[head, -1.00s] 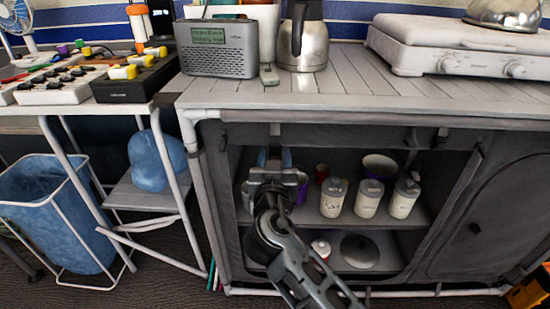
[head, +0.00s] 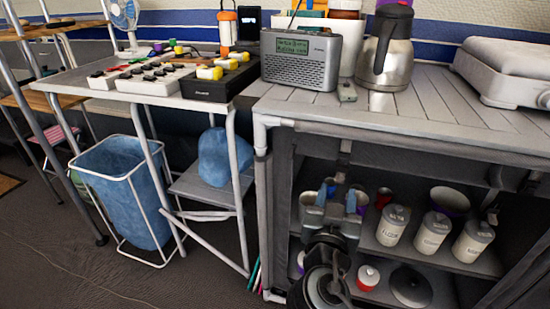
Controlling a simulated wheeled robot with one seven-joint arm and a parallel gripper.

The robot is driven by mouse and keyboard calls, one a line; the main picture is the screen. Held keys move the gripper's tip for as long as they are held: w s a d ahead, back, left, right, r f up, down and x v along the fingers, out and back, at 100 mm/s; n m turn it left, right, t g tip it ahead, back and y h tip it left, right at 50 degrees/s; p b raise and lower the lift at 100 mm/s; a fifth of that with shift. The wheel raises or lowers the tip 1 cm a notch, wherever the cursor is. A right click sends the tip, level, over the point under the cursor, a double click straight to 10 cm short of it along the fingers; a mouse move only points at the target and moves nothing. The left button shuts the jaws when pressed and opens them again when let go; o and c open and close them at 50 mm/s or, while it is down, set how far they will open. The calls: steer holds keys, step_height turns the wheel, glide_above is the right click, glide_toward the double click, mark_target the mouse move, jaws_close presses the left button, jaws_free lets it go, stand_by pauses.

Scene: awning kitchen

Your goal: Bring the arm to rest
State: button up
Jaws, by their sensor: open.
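My gripper (head: 342,198) is open, with its two blue-tipped fingers apart. It points into the open grey cabinet (head: 285,190), in front of the upper shelf at its left side. A cup partly shows just behind the fingers, and I cannot tell whether the gripper touches it. Nothing is clearly held between the fingers. My arm is folded low in front of the cabinet and hides part of the lower shelf.
White canisters (head: 433,233) and a bowl (head: 450,200) stand right of my gripper on the shelf. A red-lidded jar (head: 368,278) is below. The counter (head: 420,105) holds a radio (head: 300,60) and a steel jug (head: 386,50). A blue bin (head: 125,190) stands left; floor near it is clear.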

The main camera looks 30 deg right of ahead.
steer(key=s+a+f+n+t+y, duration=0.1)
steer(key=s+a+f+n+y, duration=0.4)
steer(key=s, duration=0.3)
steer(key=s+a+f+n+t+y, duration=0.1)
steer(key=s+a+f+n+y, duration=0.2)
steer(key=s+a+f+y, duration=0.4)
steer(key=s+a+r+n+y, duration=0.15)
steer(key=s+r, duration=0.25)
steer(key=s, duration=0.5)
steer(key=s+r+t, duration=0.2)
steer(key=s+r, duration=0.4)
step_height(320, 180, up, 24)
steer(key=p, duration=2.3)
steer(key=shift+n+y, duration=0.35)
steer(key=shift+n, duration=0.1)
